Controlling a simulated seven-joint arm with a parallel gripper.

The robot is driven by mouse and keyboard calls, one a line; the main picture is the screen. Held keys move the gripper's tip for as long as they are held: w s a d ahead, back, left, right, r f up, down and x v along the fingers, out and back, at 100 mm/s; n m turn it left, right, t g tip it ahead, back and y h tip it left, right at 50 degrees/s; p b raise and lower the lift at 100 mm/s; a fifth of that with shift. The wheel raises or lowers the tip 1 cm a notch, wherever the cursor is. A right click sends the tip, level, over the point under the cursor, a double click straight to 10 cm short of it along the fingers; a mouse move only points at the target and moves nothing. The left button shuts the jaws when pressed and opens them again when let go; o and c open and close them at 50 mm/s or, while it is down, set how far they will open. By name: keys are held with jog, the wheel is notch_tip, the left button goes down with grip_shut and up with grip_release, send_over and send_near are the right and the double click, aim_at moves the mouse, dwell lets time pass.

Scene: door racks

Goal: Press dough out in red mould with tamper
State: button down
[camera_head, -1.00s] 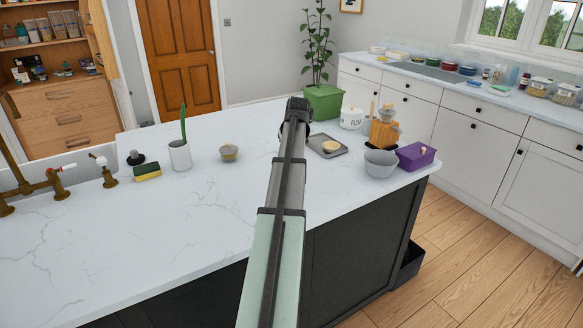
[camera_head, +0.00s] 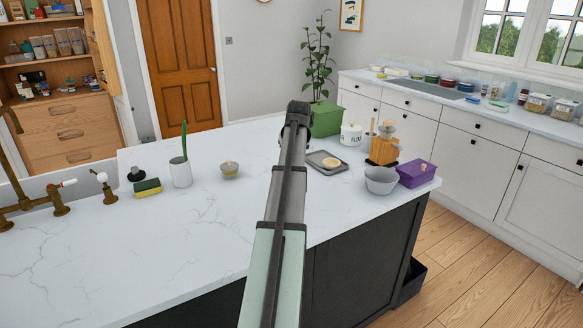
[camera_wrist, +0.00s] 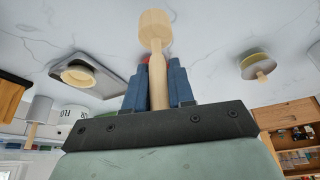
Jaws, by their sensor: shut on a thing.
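My gripper (camera_wrist: 158,88), with blue fingers, is shut on the handle of a pale wooden tamper (camera_wrist: 155,28) in the wrist view. The tamper's wide round head sticks out beyond the fingertips, above the white marble counter. A small red patch, apparently the red mould (camera_wrist: 142,66), shows just behind the fingers; most of it is hidden, so I cannot see any dough in it. In the head view my arm hides the gripper, the tamper and the red mould.
A grey tray (camera_head: 335,170) with a pale round piece (camera_head: 331,163) lies right of my arm. Beyond stand a grey bowl (camera_head: 381,181), purple box (camera_head: 416,174) and wooden block (camera_head: 384,151). The front-left counter is clear.

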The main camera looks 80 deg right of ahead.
notch_tip(320, 180, up, 5)
jog(key=shift+d+f, duration=0.1)
jog(key=shift+d, duration=0.05)
jog(key=shift+w+d+f, duration=0.75)
jog(key=shift+d+f, duration=0.15)
jog(key=shift+d, duration=1.2)
jog(key=shift+w+d+f, duration=0.7)
jog(key=shift+d+f, duration=0.25)
jog(key=shift+d, duration=1.15)
jog(key=shift+w+d+f, duration=0.75)
jog(key=shift+d+f, duration=0.15)
jog(key=shift+d, duration=1.2)
jog(key=shift+f, duration=1.25)
jog(key=shift+r, duration=0.85)
jog(key=shift+f, duration=0.2)
jog(key=shift+f, duration=0.7)
jog(key=shift+f, duration=0.1)
